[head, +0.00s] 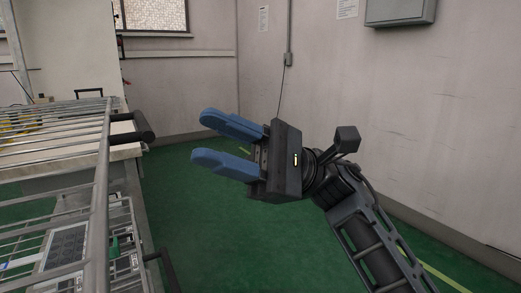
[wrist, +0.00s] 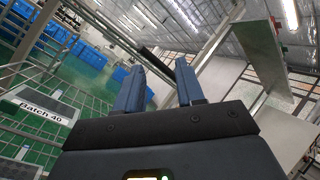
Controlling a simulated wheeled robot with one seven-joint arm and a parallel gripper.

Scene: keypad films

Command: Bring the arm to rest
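My gripper (head: 208,138) is raised in the middle of the head view, above the green floor. Its two blue fingers point left and stand apart with nothing between them. My arm comes up from the lower right of that view. In the wrist view the gripper (wrist: 160,82) also shows its blue fingers apart and empty, with the room tilted behind them.
A metal rail frame (head: 60,135) stands at the left, with a worktable behind it. A grey wall box (head: 400,10) hangs at the upper right. Green floor (head: 200,235) lies clear under the gripper. A "Batch 40" sign (wrist: 42,106) shows in the wrist view.

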